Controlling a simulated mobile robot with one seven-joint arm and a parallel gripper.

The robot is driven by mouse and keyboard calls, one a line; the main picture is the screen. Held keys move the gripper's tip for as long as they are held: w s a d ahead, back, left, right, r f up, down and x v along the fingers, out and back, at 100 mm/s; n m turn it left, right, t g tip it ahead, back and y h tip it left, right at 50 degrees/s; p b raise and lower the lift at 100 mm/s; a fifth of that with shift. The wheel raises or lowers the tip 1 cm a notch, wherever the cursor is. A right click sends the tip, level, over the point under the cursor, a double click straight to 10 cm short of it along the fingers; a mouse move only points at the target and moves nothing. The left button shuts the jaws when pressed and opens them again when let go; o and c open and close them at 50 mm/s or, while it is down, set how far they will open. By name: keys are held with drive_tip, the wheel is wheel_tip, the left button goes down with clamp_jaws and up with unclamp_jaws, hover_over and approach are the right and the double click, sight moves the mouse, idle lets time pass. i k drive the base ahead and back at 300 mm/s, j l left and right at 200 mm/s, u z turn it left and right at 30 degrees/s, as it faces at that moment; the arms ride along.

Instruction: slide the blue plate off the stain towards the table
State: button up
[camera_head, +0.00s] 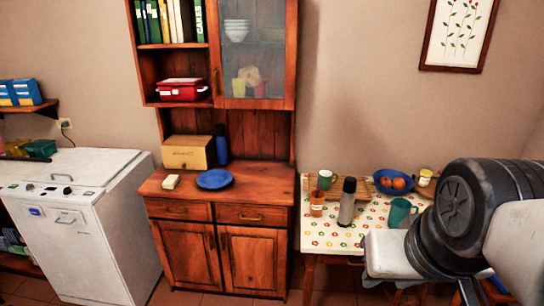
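The table (336,236), with a flowered white cloth, stands to the right of the hutch, a little lower than the counter. My arm, black and white, fills the lower right and covers the table's right part. No gripper fingers can be made out, and nothing of mine is near the plate.
A cardboard box (188,152) and blue bottle (221,145) stand behind. The counter right of the plate is clear. A flask (347,202), jar (317,203), mugs and fruit bowl (393,183) crowd the table.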

sight(213, 178)
drive_tip(key=i+j, duration=0.4)
drive_tip(key=j, duration=0.15)
drive_tip(key=i+j, duration=0.35)
drive_tip(key=j, duration=0.2)
drive_tip(key=i+j, duration=0.4)
drive_tip(key=j, duration=0.15)
drive_tip(key=i+j, duration=0.4)
drive_tip(key=j, duration=0.15)
drive_tip(key=i+j, duration=0.35)
drive_tip(key=j, duration=0.25)
drive_tip(key=i+j, duration=0.4)
drive_tip(key=j, duration=0.15)
